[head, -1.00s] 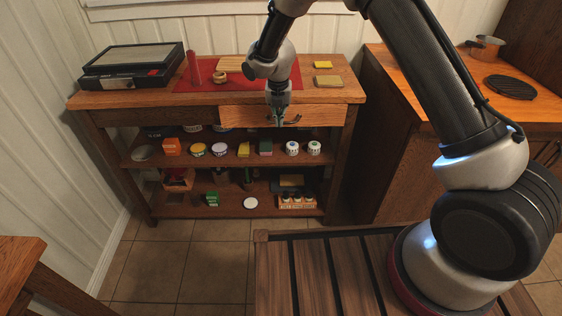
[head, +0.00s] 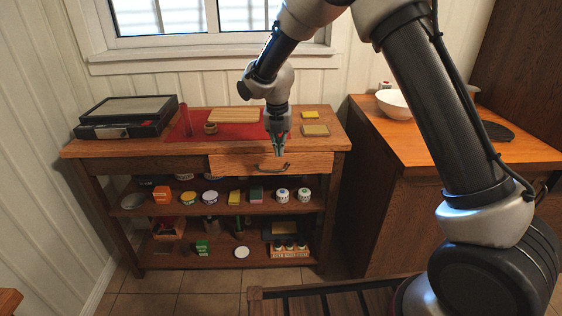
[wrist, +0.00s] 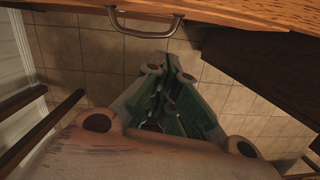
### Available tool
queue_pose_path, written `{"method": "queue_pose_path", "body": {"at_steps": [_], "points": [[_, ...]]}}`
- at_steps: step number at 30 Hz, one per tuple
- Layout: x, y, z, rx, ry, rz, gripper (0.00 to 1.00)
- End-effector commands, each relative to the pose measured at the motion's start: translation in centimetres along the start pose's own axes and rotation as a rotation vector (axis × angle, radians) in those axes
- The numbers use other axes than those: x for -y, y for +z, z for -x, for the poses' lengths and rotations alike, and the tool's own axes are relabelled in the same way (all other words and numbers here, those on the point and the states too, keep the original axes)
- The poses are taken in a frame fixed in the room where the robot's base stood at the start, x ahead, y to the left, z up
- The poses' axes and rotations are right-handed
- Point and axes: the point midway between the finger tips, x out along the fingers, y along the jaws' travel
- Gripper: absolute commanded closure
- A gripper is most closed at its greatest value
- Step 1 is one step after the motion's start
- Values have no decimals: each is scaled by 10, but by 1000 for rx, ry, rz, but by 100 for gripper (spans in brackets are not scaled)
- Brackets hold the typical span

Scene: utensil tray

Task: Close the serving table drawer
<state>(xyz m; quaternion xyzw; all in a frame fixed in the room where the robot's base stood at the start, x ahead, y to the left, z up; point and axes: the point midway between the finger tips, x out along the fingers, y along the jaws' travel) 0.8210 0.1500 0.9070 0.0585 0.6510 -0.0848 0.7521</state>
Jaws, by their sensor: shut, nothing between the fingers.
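The serving table (head: 110,148) stands against the back wall. Its drawer (head: 235,164) has a light orange wooden front just under the right half of the tabletop. I cannot tell whether the front is flush or stands slightly out; no drawer interior shows. A dark curved handle (head: 284,167) is on the front, and it also shows in the wrist view (wrist: 145,33). My gripper (head: 279,152) is shut and empty, pointing down in front of the drawer near the handle. In the wrist view, my gripper (wrist: 166,75) is apart from the handle in the picture.
A black case (head: 125,118), a red mat (head: 190,128) and a cutting board (head: 234,115) lie on the tabletop. Jars and boxes fill the shelves below. A wooden cabinet (head: 400,195) stands to the right, with a white bowl (head: 393,103). Tiled floor shows below the handle.

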Motion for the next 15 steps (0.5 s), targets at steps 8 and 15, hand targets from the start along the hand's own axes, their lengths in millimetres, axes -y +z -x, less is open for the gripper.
{"method": "queue_pose_path", "body": {"at_steps": [8,15], "points": [[171,-18,-156,-159,-157,-147,100],[243,-60,-276,-88,39,-205,100]]}}
